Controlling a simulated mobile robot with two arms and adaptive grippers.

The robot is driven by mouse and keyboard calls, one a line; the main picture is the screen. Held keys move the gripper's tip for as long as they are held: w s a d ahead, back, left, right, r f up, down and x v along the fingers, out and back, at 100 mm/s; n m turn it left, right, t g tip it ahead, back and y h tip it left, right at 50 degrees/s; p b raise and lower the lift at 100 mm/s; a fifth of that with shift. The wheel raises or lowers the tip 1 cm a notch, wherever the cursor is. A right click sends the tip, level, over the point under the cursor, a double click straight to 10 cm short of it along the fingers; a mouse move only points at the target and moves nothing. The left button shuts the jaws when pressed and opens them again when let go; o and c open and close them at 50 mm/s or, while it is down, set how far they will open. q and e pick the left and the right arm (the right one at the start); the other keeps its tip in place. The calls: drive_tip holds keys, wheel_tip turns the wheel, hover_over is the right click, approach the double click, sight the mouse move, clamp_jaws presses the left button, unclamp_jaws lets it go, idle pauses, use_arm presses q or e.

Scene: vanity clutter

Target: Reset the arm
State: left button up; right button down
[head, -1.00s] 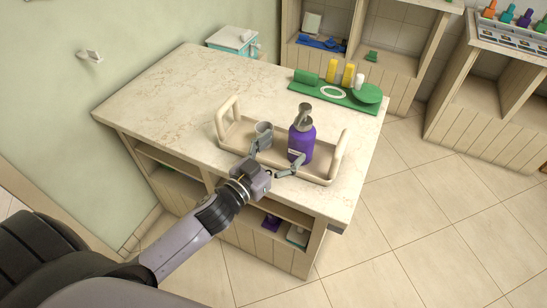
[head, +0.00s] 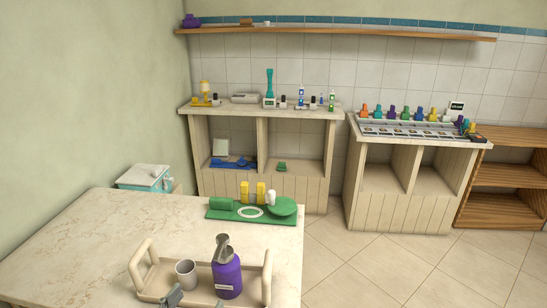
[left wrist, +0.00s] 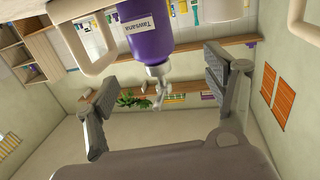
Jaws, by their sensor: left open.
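My left gripper (head: 196,298) shows only by its fingertips at the bottom edge of the head view, in front of the tray. In the left wrist view my left gripper (left wrist: 158,72) is open, its two fingers wide apart with nothing held. The purple pump bottle (head: 227,277) stands upright on the beige tray (head: 148,262), beside a grey cup (head: 186,272). In the left wrist view, which is upside down, the purple bottle (left wrist: 148,38) is beyond the fingers, apart from them. My right gripper does not show.
The tray stands on a marble-topped counter (head: 90,235). A green mat (head: 225,214) with yellow bottles lies at its far edge. Beyond are a shelf unit (head: 263,110), a second unit with colored bottles (head: 365,150), and a teal box (head: 143,177). Floor at right is clear.

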use_arm(q)
drive_tip(key=f+y, duration=0.1)
drive_tip(key=s+a+f+n+g+y, duration=0.2)
drive_tip(key=shift+a+f, duration=0.15)
drive_tip(key=shift+f, duration=0.2)
drive_tip(key=s+d+f+g, duration=0.1)
drive_tip(key=s+f+g, duration=0.25)
drive_tip(key=s, duration=0.25)
drive_tip(key=s+d+f+m+g, duration=0.1)
drive_tip(key=s+f+g, duration=0.25)
drive_tip(key=s, duration=0.35)
drive_tip(key=s+f+g, duration=0.2)
drive_tip(key=s+g, duration=0.2)
drive_tip(key=s, duration=0.2)
wheel_tip(320, 180, down, 25)
drive_tip(key=g, duration=0.2)
drive_tip(key=s+a+f+g, duration=0.1)
drive_tip(key=s+a+f, duration=0.1)
drive_tip(key=s+f, duration=1.5)
drive_tip(key=shift+s+a+f+m+y, duration=0.3)
drive_tip(key=shift+s+f+m, duration=0.1)
drive_tip(key=shift+s, duration=0.2)
